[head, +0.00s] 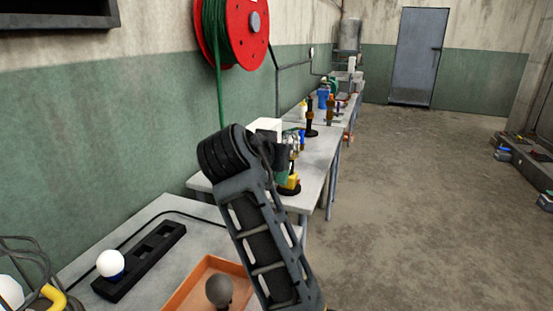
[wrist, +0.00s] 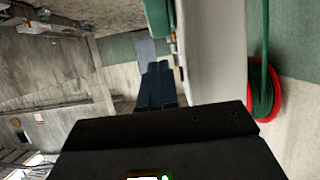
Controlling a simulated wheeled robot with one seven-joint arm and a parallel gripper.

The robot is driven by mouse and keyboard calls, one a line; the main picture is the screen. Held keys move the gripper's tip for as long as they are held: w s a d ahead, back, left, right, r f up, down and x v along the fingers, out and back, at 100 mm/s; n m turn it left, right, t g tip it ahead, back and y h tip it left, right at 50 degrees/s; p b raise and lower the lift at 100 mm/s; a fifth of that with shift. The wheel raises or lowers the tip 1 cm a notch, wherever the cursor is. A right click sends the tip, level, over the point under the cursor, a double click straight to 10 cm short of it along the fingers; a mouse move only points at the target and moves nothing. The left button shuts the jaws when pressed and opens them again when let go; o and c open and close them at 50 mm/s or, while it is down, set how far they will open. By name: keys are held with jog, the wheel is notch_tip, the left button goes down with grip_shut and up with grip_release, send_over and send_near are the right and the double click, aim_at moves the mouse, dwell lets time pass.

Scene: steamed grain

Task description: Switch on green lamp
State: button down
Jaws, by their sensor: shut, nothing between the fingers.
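No lamp that I can tell is green shows in either view. In the head view, a round white bulb with a blue base (head: 110,264) stands upright in a black socket strip (head: 150,263) on the near bench. A dark grey bulb (head: 219,290) lies in an orange tray (head: 186,299). My gripper (wrist: 155,66) shows in the wrist view with its fingers together and nothing between them. It points along the room, clear of the bulbs. In the head view my arm hides it.
The near bench (head: 165,211) is partly hidden by my arm. A second bench (head: 315,165) holds several tools and bottles. A red hose reel (head: 257,48) with green hose hangs on the left wall. Cables (head: 25,258) lie at lower left.

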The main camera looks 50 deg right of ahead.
jog(key=s+a+r, duration=0.2)
jog(key=a+r, duration=0.4)
jog(key=shift+b, duration=0.35)
